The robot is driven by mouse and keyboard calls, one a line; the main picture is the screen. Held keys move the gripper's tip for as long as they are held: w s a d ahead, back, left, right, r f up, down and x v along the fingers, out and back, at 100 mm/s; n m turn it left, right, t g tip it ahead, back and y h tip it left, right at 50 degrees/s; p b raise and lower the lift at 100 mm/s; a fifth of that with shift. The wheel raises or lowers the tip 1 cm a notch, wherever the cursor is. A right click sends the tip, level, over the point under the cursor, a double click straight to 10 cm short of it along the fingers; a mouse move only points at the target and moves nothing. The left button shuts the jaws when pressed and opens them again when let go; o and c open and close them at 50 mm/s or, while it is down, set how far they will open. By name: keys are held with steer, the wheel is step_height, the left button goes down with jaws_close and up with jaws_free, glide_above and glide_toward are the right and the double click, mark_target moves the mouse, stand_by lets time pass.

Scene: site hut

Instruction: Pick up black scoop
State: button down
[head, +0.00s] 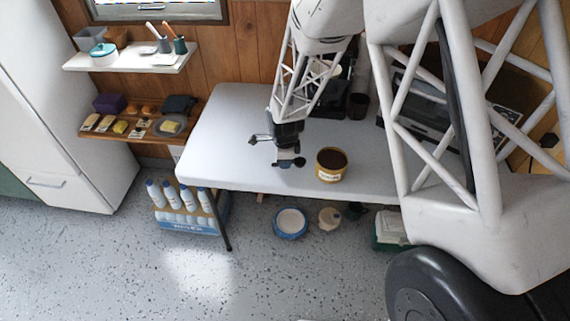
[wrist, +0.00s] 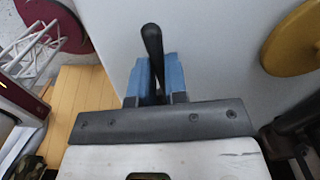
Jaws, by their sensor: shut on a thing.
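My gripper (head: 281,156) is over the white table, left of the yellow tin. In the wrist view, its two blue fingers (wrist: 157,78) are closed on a slim black handle, the black scoop (wrist: 152,40). In the head view, the small dark scoop (head: 292,163) shows at the fingertips, above the tabletop. Whether it touches the table is unclear. The fingers hide part of the handle.
The open yellow tin (head: 331,174) with dark contents stands close right of my gripper. A dark mug (head: 357,105) and a grey appliance (head: 425,115) stand behind. Shelves (head: 130,57) hang at left.

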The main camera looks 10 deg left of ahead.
steer(key=shift+s+d+r, duration=0.1)
steer(key=shift+s+r, duration=0.1)
steer(key=shift+r, duration=0.25)
steer(key=shift+s+d+r, duration=0.1)
steer(key=shift+s+r, duration=0.05)
steer(key=shift+r, duration=0.25)
steer(key=s+d, duration=0.3)
steer(key=s, duration=0.4)
steer(key=s+d+r, duration=0.1)
steer(key=s+d, duration=0.1)
steer(key=s, duration=0.5)
steer(key=shift+d+r, duration=0.15)
steer(key=shift+d, duration=0.25)
steer(key=w+d+r+m+y, duration=0.1)
steer(key=w+r, duration=0.3)
steer(key=w, duration=0.4)
steer(key=w+d+r+m+y, duration=0.1)
steer(key=w+d+r+m, duration=0.1)
steer(key=w+d+r, duration=0.2)
steer(key=w, duration=0.3)
steer(key=shift+w+r+y, duration=0.25)
steer(key=shift+w+y, duration=0.1)
steer(key=shift+y, duration=0.05)
steer(key=shift+d+f, duration=0.15)
steer(key=shift+f, duration=0.05)
